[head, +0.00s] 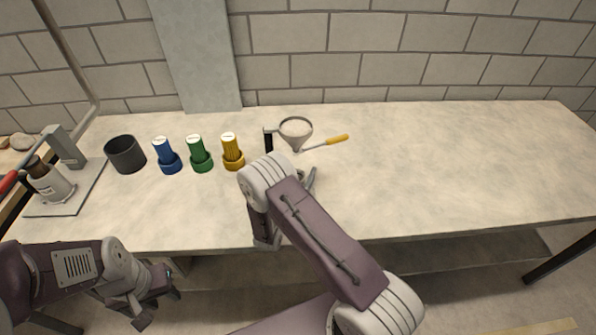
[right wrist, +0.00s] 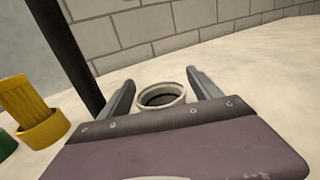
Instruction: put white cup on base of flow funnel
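The white cup (right wrist: 161,95) shows in the right wrist view, upright, between the two fingers of my right gripper (right wrist: 160,78). The fingers are spread, with a gap on the cup's left side; I cannot tell whether the right finger touches it. In the head view my right arm hides the cup, and only part of the right gripper (head: 309,181) shows. The flow funnel (head: 296,131) stands behind it on a black post (head: 268,141); the post also shows in the right wrist view (right wrist: 70,50). The funnel's base is hidden. My left gripper (head: 158,303) is low, before the table's front edge.
Blue (head: 168,157), green (head: 200,154) and yellow (head: 232,152) containers stand left of the funnel. A dark pot (head: 125,154) and a bottle (head: 50,181) stand further left. A yellow-handled tool (head: 337,139) is beside the funnel. The table's right half (head: 470,165) is clear.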

